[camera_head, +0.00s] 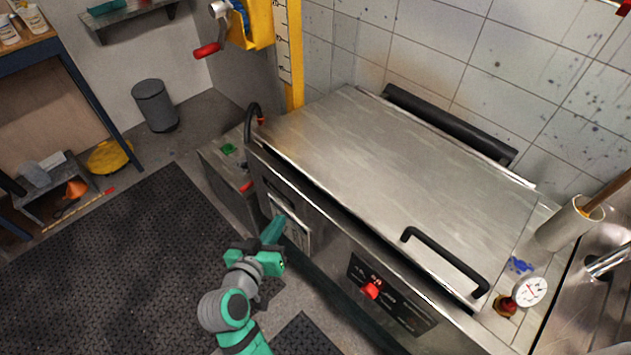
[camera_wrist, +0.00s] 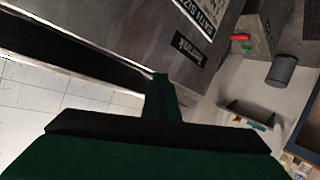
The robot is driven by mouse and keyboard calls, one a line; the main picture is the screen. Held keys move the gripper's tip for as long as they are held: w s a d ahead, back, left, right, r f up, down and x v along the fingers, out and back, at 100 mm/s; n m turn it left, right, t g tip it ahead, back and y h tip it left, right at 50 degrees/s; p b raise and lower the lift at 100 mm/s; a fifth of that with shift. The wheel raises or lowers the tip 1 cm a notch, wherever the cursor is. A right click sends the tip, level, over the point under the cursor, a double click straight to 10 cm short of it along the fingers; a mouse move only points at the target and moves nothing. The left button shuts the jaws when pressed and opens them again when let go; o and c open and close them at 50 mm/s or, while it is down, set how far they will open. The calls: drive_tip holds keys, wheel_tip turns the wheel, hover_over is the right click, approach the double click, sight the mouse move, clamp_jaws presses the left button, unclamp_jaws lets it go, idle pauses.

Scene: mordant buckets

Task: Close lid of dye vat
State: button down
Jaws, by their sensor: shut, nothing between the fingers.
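The dye vat (camera_head: 315,228) is a steel box against the tiled wall. Its broad brushed-steel lid (camera_head: 390,165) lies over the top, with a black bar handle (camera_head: 445,260) near its front right. A dark gap runs under the lid's front edge; I cannot tell whether the lid is fully seated. My green gripper (camera_head: 273,230) is shut and empty. It is in front of the vat's front panel, left of the controls, apart from the handle. In the wrist view, the shut fingers (camera_wrist: 161,92) point toward the vat front (camera_wrist: 130,35) and the dark gap (camera_wrist: 70,55).
A red knob (camera_head: 371,289) sticks out of the vat's front. A gauge (camera_head: 530,291) and a white cylinder (camera_head: 570,225) stand at right. A yellow post (camera_head: 289,55) rises behind the left corner. A grey bin (camera_head: 155,105) stands at back left. The dark floor mat (camera_head: 120,260) is clear.

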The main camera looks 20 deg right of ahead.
drive_tip(key=d+r+m+g+h, duration=0.25)
drive_tip(key=r+m, duration=0.25)
drive_tip(key=r, duration=0.3)
drive_tip(key=d+r+m+g+h, duration=0.1)
drive_tip(key=r+m+g, duration=0.25)
drive_tip(key=r, duration=0.35)
drive_tip(key=shift+m+t, duration=0.25)
drive_tip(key=shift+t, duration=0.05)
drive_tip(key=shift+w+d+f, duration=0.45)
drive_tip(key=shift+d+f, duration=0.75)
drive_tip(key=shift+d, duration=0.2)
drive_tip(key=shift+w+d+f, duration=0.45)
drive_tip(key=shift+d+f, duration=0.8)
drive_tip(key=shift+d, duration=0.15)
drive_tip(key=shift+w+d+f, duration=0.45)
drive_tip(key=shift+d+f, duration=0.75)
drive_tip(key=shift+d, duration=0.2)
